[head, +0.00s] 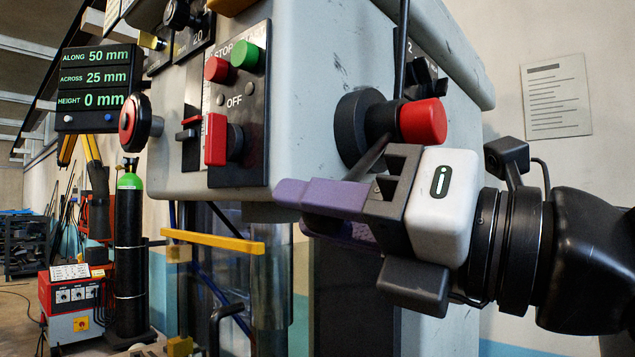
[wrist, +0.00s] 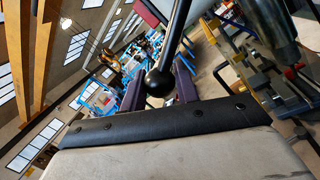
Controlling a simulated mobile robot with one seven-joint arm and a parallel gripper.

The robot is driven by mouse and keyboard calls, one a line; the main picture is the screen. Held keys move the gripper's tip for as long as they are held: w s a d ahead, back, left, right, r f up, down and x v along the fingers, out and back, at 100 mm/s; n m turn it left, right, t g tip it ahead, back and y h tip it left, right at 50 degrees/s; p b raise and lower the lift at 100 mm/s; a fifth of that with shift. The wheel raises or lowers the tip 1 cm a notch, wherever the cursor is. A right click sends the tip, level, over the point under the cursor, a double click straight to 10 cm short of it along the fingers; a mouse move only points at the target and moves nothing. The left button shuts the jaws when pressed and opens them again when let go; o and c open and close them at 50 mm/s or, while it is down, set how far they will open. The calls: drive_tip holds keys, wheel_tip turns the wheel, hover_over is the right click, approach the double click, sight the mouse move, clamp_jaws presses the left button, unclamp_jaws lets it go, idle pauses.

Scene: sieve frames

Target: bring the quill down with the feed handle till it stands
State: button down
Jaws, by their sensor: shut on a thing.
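The feed handle's black hub (head: 357,128) with a red cap (head: 423,120) is on the side of the grey machine head (head: 315,100). One spoke (head: 403,45) points up; another (head: 370,158) slants down to my gripper. My gripper (head: 305,209), with purple fingers, is shut on that spoke's end. In the wrist view the spoke's black ball knob (wrist: 160,82) shows between the fingers; in the head view the fingers hide it. A shiny upright cylinder (head: 271,290) below the head looks like the quill. The readout (head: 97,88) shows HEIGHT 0 mm.
A control panel (head: 238,110) with red and green buttons faces left. A red-faced round knob (head: 130,122) stands out beside it. A yellow bar (head: 212,242) crosses below the head. A gas cylinder (head: 128,240) and red box (head: 70,290) stand farther back left.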

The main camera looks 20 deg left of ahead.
drive_tip(key=shift+w+d+f+n+b, duration=0.2)
drive_tip(key=shift+w+f+n, duration=0.15)
drive_tip(key=shift+f+n, duration=0.15)
drive_tip(key=shift+w+d+f+n+b, duration=0.1)
drive_tip(key=shift+w+f+n+b, duration=0.1)
drive_tip(key=shift+w+f+n, duration=0.3)
drive_tip(key=shift+s+f, duration=0.1)
drive_tip(key=shift+s, duration=0.05)
drive_tip(key=c, duration=1.1)
unclamp_jaws()
drive_tip(key=r+v, duration=0.1)
drive_tip(key=v, duration=0.6)
drive_tip(key=shift+d+f, duration=0.25)
drive_tip(key=shift+f, duration=0.2)
drive_tip(key=shift+r, duration=0.1)
